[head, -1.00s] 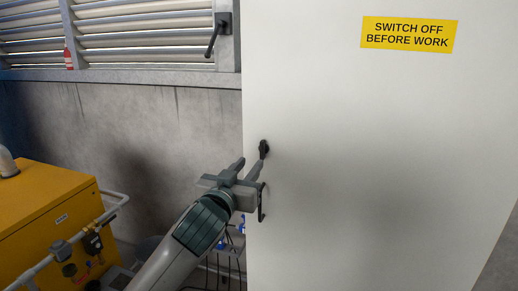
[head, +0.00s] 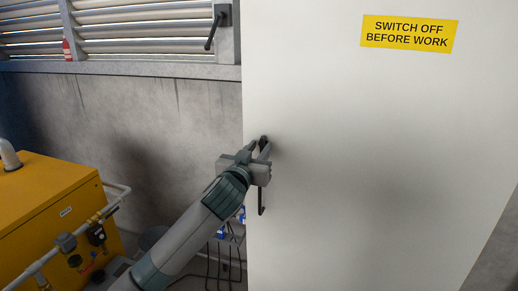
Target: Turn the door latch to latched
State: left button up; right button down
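The white door (head: 380,170) fills the right of the head view. A small black latch (head: 263,139) sits near its left edge, mostly hidden by my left gripper, so its angle cannot be read. My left gripper (head: 259,147) is at the latch with its two fingers apart. The latch's dark top shows between and just beyond the fingertips; whether they touch it cannot be told. My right gripper is not in view.
A black bar handle (head: 261,203) hangs on the door just below my gripper. A yellow machine with pipes (head: 45,205) stands at lower left. A louvred window (head: 140,30) with a dark lever (head: 214,30) is on the concrete wall behind.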

pick_arm(q)
grip_shut()
jog(key=shift+m, duration=0.3)
jog(key=m+p, duration=0.1)
jog(key=m, duration=0.2)
jog(key=shift+d+r, duration=0.1)
jog(key=m+p, duration=0.1)
jog(key=m, duration=0.2)
jog(key=shift+m, duration=0.3)
jog(key=m+p, duration=0.2)
jog(key=m, duration=0.3)
jog(key=shift+s+d+m, duration=0.1)
jog(key=shift+d+m, duration=0.05)
jog(key=shift+m, duration=0.15)
jog(key=m, duration=0.1)
jog(key=m+p, duration=0.1)
jog(key=m, duration=0.3)
jog(key=shift+f+p, duration=0.35)
jog(key=shift+p, duration=0.05)
